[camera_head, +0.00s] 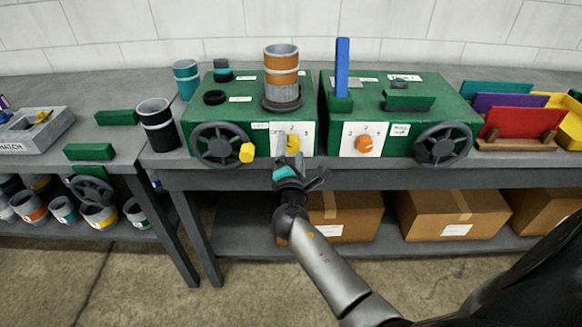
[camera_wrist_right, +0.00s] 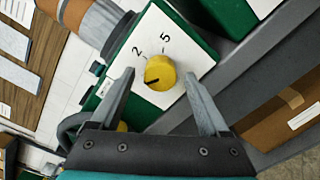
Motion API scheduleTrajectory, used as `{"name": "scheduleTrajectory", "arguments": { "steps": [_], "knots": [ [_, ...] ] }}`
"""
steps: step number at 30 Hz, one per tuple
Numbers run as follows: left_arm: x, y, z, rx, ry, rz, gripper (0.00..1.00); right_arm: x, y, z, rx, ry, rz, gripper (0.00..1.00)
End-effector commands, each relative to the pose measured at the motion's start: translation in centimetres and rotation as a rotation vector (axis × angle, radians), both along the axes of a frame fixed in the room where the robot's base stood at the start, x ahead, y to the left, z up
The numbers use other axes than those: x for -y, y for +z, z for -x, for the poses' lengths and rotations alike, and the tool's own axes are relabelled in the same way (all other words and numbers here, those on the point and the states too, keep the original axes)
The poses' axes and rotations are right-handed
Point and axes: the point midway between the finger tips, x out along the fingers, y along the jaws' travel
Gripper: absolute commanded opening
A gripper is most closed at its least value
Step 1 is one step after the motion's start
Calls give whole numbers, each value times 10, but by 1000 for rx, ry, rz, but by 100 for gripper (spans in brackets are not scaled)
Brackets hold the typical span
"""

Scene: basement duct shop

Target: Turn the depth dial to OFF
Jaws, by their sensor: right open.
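A yellow dial (camera_head: 293,144) sits on a white plate on the front of the left green machine. My right gripper (camera_head: 290,166) is just in front of it. In the right wrist view, the yellow dial (camera_wrist_right: 159,73) lies between and beyond the fingertips of my open right gripper (camera_wrist_right: 159,85), with a gap on each side. The numbers 2 and 5 show on its plate. A dark mark lies at the lower left of the dial's face. An orange dial (camera_head: 364,144) is on the right green machine. I cannot read which dial is named depth. My left gripper is out of view.
Handwheels flank the dials: one with a yellow knob (camera_head: 219,145) at left, another (camera_head: 443,145) at right. A striped cylinder (camera_head: 282,72) and a blue upright bar (camera_head: 342,68) stand on the machines. Cardboard boxes (camera_head: 345,214) sit on the shelf below.

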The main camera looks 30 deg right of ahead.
Motion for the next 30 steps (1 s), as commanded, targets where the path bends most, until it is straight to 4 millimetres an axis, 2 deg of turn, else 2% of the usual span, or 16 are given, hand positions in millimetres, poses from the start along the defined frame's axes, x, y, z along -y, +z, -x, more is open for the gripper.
{"name": "scheduleTrajectory", "arguments": {
  "steps": [18,24,30],
  "knots": [
    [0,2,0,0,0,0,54,-61,1,97,-2,1,-1,79],
    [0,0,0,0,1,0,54,-74,2,117,-2,0,0,79],
    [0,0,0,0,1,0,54,-78,3,124,0,-1,0,79]
  ]
}}
